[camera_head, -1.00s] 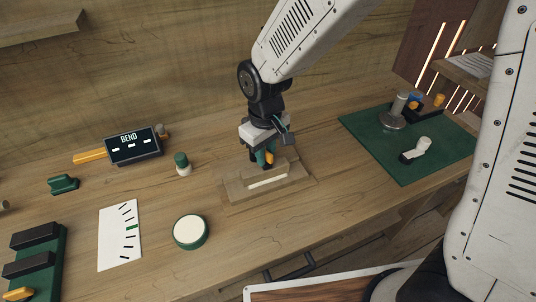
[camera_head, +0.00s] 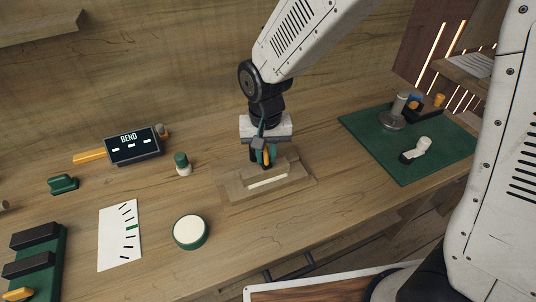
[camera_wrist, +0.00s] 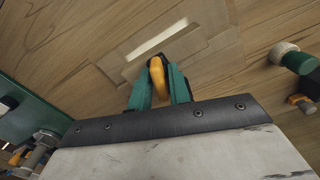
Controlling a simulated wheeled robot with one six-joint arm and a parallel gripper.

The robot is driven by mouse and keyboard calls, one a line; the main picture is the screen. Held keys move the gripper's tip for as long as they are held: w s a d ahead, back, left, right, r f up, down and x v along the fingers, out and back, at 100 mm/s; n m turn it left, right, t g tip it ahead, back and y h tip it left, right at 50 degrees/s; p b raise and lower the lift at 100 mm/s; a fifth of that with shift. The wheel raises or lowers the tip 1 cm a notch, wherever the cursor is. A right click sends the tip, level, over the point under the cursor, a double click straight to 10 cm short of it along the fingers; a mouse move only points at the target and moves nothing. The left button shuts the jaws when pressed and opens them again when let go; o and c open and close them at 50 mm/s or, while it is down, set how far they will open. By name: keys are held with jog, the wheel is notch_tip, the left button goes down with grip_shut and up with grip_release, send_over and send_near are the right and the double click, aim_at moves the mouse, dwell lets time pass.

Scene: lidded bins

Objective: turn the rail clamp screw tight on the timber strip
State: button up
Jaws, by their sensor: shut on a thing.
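My gripper (camera_head: 263,160) points down over the wooden clamp block in the middle of the bench. Its teal fingers are shut on an orange screw handle (camera_wrist: 157,72), with one finger on each side of it in the wrist view. The handle also shows between the fingers in the head view (camera_head: 267,157). A pale timber strip (camera_head: 268,180) lies along the front of the stepped wooden block (camera_head: 238,190). The strip also shows in the wrist view (camera_wrist: 157,40), just beyond the handle's tip. The screw's shaft and the clamp's lower part are hidden by the fingers.
A green-topped white knob (camera_head: 182,164), a round white-topped dial (camera_head: 190,231) and a marked card (camera_head: 120,236) are to the left. A dark display reading BEND (camera_head: 134,147) stands behind them. A green mat (camera_head: 430,160) with several parts lies right.

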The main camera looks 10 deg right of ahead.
aim_at(266, 151)
jog(key=shift+m, duration=0.3)
jog(key=m, duration=0.3)
jog(key=shift+m, duration=0.3)
jog(key=m, duration=0.4)
jog(key=o, duration=0.6)
jog(key=shift+c, duration=0.2)
jog(key=shift+r, duration=2.5)
